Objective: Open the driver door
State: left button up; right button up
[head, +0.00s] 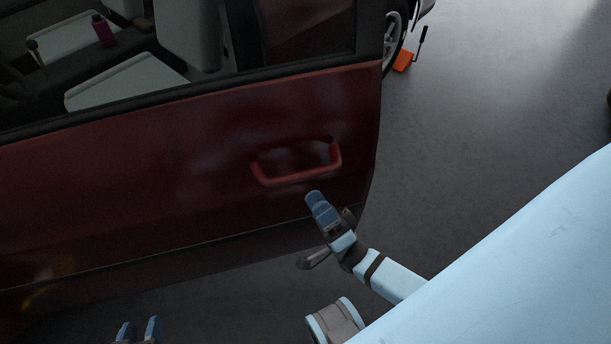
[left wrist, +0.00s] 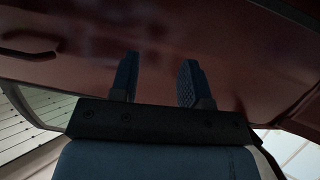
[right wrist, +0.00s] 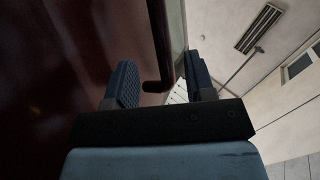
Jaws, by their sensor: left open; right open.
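The dark red driver door (head: 130,165) fills the left of the head view. Its rear edge stands out from the car body, with floor visible past it. The red handle (head: 298,178) is near that edge. My right gripper (head: 315,199) is open just below the handle's right part. In the right wrist view the handle bar (right wrist: 160,45) appears between the open fingers; contact cannot be told. My left gripper (head: 139,329) is open and empty, low in front of the door; its wrist view shows the door panel (left wrist: 155,35) ahead and the handle (left wrist: 28,54) at upper left.
The car's seats (head: 130,80) and a magenta bottle (head: 103,30) show through the window. A rear wheel (head: 393,40) and an orange jack (head: 405,62) are beyond the door edge. Grey floor (head: 490,110) to the right is mostly clear.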

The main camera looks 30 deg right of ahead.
jog(key=v, duration=0.5)
jog(key=shift+s+f, duration=0.25)
jog(key=shift+f, duration=0.1)
